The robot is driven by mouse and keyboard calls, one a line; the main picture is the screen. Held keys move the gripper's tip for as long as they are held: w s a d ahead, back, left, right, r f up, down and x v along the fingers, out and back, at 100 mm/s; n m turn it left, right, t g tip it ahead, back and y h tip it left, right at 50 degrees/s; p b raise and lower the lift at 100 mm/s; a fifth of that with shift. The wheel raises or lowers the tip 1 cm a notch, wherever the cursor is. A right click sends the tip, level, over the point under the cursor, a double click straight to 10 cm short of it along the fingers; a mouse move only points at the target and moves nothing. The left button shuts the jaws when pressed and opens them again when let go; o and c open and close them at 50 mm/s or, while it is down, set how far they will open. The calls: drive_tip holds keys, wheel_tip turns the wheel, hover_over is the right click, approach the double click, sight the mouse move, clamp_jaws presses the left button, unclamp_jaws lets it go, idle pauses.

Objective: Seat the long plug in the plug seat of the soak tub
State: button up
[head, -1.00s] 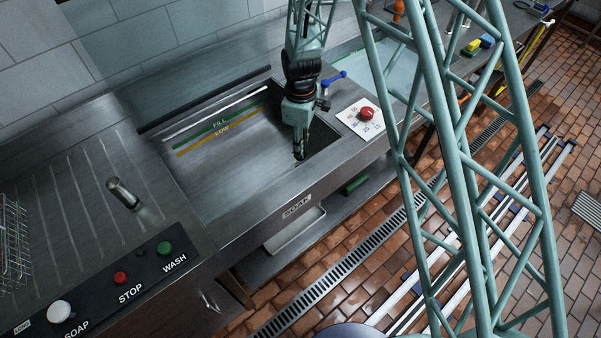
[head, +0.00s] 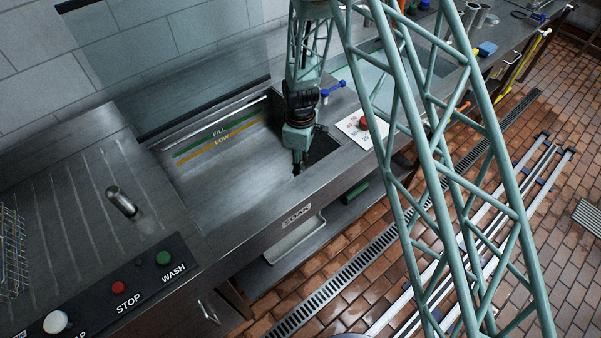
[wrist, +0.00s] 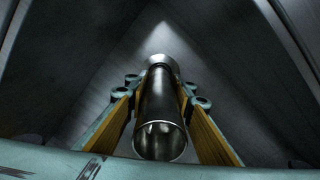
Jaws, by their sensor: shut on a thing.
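The soak tub (head: 222,178) is a steel basin with green FILL and yellow LOW lines on its back wall. My gripper (head: 297,168) reaches down into its right end in the head view. In the wrist view my gripper (wrist: 160,118) has its yellow-padded fingers shut on the long plug (wrist: 160,108), a dark metal tube with an open near end. The tube points away from the camera toward the tub corner. A pale flared ring shows at its far end; I cannot tell whether it belongs to the plug or the plug seat. The plug seat is not clearly visible.
Tub walls rise close around my gripper. A card with a red knob (head: 366,124) and a blue-handled tap (head: 334,87) are right of the tub. An upright metal tube (head: 121,201) stands on the left drainboard. A control panel with buttons (head: 118,287) is at front left.

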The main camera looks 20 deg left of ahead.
drive_tip(key=shift+f, duration=1.9)
drive_tip(key=shift+f, duration=0.15)
drive_tip(key=o, duration=0.9)
wheel_tip(320, 180, up, 12)
idle(0.4)
drive_tip(key=shift+r, duration=0.25)
